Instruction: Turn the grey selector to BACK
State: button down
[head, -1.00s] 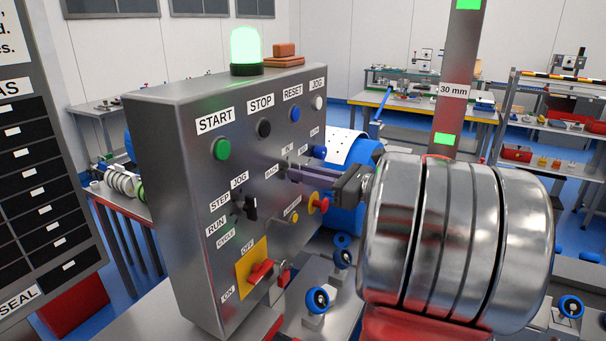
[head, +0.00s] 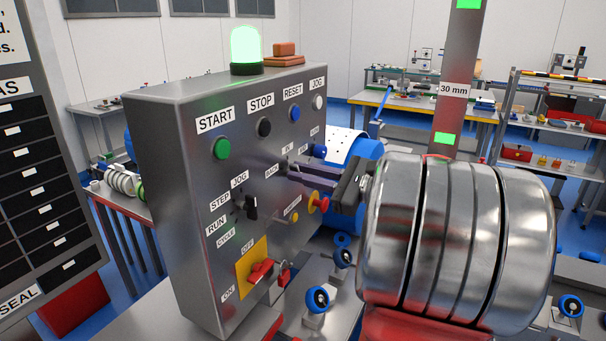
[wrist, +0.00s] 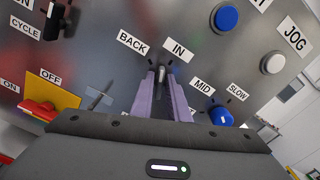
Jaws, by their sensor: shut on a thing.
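The grey selector (wrist: 162,73) is on the panel below the BACK label (wrist: 132,42) and the IN label (wrist: 178,50) in the wrist view. Only its upper end shows, between my fingers. Which label it points to is hard to tell. My gripper (wrist: 161,84) has its two purple fingers on either side of the selector and is shut on it. In the head view my gripper (head: 289,171) reaches the panel from the right, and its fingers hide the selector.
The grey control panel (head: 190,275) also carries a black STEP/RUN selector (head: 249,207), a red stop knob (head: 319,202) just below my fingers and a blue selector (wrist: 221,116) close to their right.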

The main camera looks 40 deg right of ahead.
jog(key=shift+a+f+n, duration=0.1)
jog(key=shift+n, duration=1.75)
jog(key=shift+a+f+n, duration=0.1)
jog(key=shift+n, duration=1.75)
jog(key=c, duration=1.8)
grip_release()
jog(key=shift+o, duration=0.2)
jog(key=shift+s+d, duration=0.15)
jog(key=shift+s, duration=0.05)
jog(key=v, duration=1.3)
jog(key=shift+s, duration=0.3)
